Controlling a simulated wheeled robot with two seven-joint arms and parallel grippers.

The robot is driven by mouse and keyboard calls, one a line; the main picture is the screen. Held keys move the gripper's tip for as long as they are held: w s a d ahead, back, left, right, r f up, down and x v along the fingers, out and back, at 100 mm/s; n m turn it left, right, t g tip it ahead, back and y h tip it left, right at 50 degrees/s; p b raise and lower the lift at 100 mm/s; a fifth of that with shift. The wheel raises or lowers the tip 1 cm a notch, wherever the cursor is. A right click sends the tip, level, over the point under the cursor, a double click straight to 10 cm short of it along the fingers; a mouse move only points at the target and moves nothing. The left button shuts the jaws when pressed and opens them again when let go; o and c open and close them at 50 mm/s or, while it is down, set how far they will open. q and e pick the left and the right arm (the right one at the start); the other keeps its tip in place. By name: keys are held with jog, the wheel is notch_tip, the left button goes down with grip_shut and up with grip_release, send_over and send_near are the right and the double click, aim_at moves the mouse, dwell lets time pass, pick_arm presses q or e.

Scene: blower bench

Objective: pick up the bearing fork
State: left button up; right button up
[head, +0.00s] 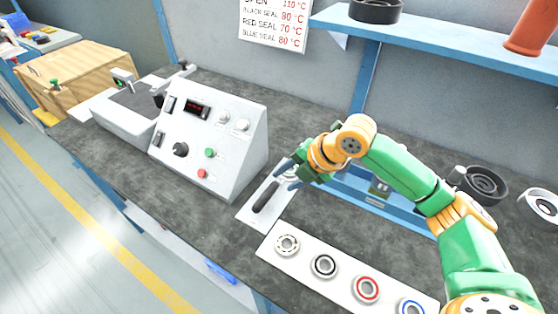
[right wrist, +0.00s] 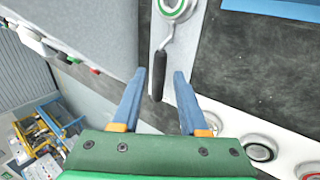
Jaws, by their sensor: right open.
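The bearing fork lies on a pale plate (head: 249,213) to the right of the control box, its black handle (head: 266,196) toward the bench front. The right wrist view shows the handle (right wrist: 158,82), a thin metal shank and a round metal part with a green ring (right wrist: 174,6) at the far end, cut by the frame edge. My right gripper (head: 287,176) is open above the fork. In the wrist view its two blue fingertips (right wrist: 159,76) appear on either side of the handle, with no visible contact. In the head view the gripper hides the fork's far end. My left gripper is out of view.
A grey sloped control box (head: 228,150) stands left of the fork. A white strip (head: 305,272) with several bearings lies at the front right. A blue frame (head: 400,217) is behind my right arm, and a blue shelf (head: 450,47) hangs above.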

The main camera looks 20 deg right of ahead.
aim_at(271, 190)
jog(key=a+f, duration=0.2)
jog(key=shift+a+f+p, duration=0.15)
jog(key=shift+a+p, duration=0.2)
jog(key=x, duration=0.2)
jog(key=shift+w+f, duration=0.15)
jog(key=shift+f, duration=0.2)
jog(key=shift+w+d+f, duration=0.1)
jog(key=shift+w+f, duration=0.15)
jog(key=shift+w, duration=0.05)
jog(key=shift+s+r, duration=0.1)
jog(key=shift+r, duration=0.05)
grip_shut()
